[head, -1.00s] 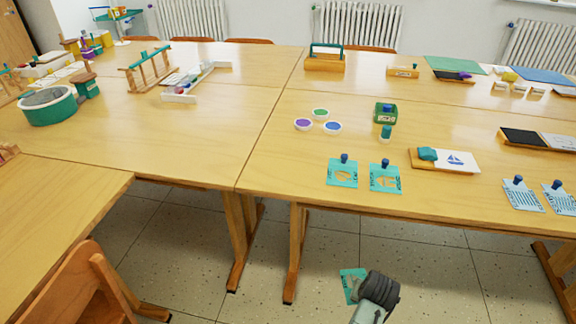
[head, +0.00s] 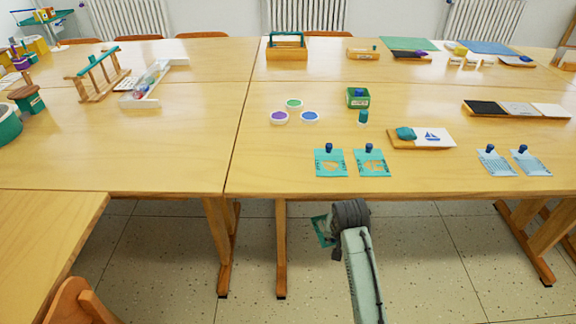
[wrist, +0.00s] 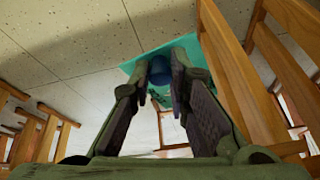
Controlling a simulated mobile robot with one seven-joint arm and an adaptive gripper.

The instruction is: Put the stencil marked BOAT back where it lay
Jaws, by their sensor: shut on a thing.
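My gripper (wrist: 172,75) is shut on the blue knob (wrist: 181,62) of a teal stencil (wrist: 143,76). In the head view the held stencil (head: 321,231) hangs tilted over the floor, just in front of the table's near edge, partly behind my wrist. Its lettering is not readable, so I cannot tell whether it says BOAT. Two teal stencils with blue knobs, a left one (head: 330,168) and a right one (head: 372,168), lie side by side near the table's front edge. Their markings are too small to read.
A board with a sailboat card (head: 433,136) and two light-blue striped stencils (head: 493,166) (head: 528,166) lie to the right. Three paint pots (head: 310,116) and a green box (head: 357,98) stand behind. The front table (head: 270,180) has bare wood left of the teal stencils.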

